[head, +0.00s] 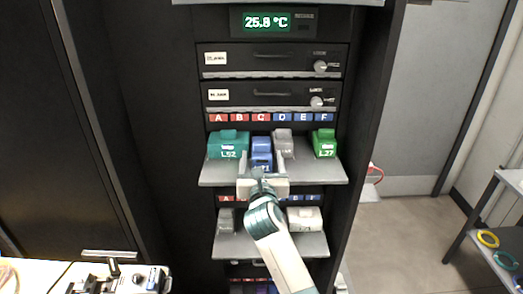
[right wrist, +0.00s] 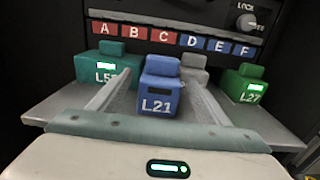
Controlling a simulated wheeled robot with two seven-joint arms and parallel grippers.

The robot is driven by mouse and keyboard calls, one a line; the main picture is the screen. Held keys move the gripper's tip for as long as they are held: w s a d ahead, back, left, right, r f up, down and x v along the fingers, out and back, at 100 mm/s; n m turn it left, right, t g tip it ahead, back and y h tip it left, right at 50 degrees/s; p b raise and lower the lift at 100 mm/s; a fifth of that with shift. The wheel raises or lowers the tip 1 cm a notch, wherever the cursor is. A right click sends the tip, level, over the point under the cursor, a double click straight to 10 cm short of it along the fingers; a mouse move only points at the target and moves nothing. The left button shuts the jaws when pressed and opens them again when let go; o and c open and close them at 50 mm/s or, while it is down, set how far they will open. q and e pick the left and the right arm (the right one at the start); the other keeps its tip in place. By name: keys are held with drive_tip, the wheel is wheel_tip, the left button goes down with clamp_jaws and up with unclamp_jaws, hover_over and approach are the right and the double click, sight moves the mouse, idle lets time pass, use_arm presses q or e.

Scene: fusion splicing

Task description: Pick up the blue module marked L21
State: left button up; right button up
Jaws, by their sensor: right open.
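The blue module marked L21 (right wrist: 160,88) stands upright on the upper grey shelf, below the red C and blue D labels. In the head view the blue module (head: 261,149) is partly hidden by my right gripper. My right gripper (head: 262,162) is open, with one finger on each side of the blue module. In the right wrist view its two fingers reach forward to the left and right of the module, with a visible gap on the right side. Whether the left finger touches anything I cannot tell. My left gripper is not in view.
On the same shelf (head: 334,170), a teal module L52 (head: 228,145) stands close left, a grey module (head: 283,141) close right behind, and a green module L27 (head: 324,143) farther right. A lower shelf (head: 313,246) holds grey and white modules. The rack's drawers are above.

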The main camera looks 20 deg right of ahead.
sight(262, 145)
drive_tip(key=shift+x, duration=1.3)
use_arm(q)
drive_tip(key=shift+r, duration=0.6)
use_arm(e)
drive_tip(key=shift+c, duration=0.3)
drive_tip(key=shift+r, duration=0.1)
drive_tip(key=c, duration=1.2)
use_arm(q)
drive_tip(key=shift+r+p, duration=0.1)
drive_tip(key=shift+p, duration=0.25)
